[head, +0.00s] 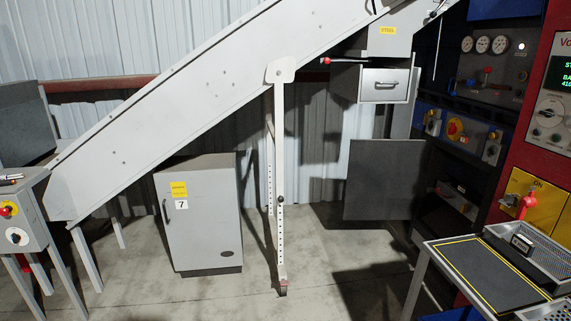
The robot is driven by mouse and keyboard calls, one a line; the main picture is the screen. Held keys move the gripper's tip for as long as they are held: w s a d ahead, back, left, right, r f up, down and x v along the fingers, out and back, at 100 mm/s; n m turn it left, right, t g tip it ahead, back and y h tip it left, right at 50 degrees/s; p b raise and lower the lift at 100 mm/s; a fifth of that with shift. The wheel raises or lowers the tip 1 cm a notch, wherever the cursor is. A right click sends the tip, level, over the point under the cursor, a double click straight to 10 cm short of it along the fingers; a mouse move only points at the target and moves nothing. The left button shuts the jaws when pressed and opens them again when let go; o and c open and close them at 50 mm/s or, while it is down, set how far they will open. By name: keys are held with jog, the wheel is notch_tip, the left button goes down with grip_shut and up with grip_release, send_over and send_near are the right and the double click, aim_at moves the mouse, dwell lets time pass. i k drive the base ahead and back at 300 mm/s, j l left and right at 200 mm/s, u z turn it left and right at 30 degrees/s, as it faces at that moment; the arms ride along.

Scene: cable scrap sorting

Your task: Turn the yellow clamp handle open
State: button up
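I cannot make out a yellow clamp handle for certain. At the right edge, a yellow panel (519,186) marked ON carries a red-orange handle (527,203); whether this is a clamp handle I cannot tell. A dark lever with a red tip (326,61) sticks out left of the grey box with the STEEL label (388,30). My gripper is not in view.
A long white conveyor (165,115) slopes up to the right on a white post (279,180). A grey cabinet (203,228) marked 7 stands under it. A worktable (480,275) with a wire tray stands at lower right. Concrete floor (330,260) is open in the middle.

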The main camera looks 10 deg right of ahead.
aim_at(465, 208)
jog(key=i+z, duration=0.35)
jog(key=i, duration=0.15)
jog(key=i+z, duration=0.35)
jog(key=i, duration=0.15)
jog(key=i+j+z, duration=0.35)
jog(key=i, duration=0.15)
jog(key=i+j+z, duration=0.3)
jog(key=i, duration=0.15)
jog(key=i+z, duration=0.3)
jog(key=i+j+z, duration=0.15)
jog(key=i+z, duration=0.15)
jog(key=i+j+u, duration=0.1)
jog(key=i+j, duration=0.4)
jog(key=i, duration=0.15)
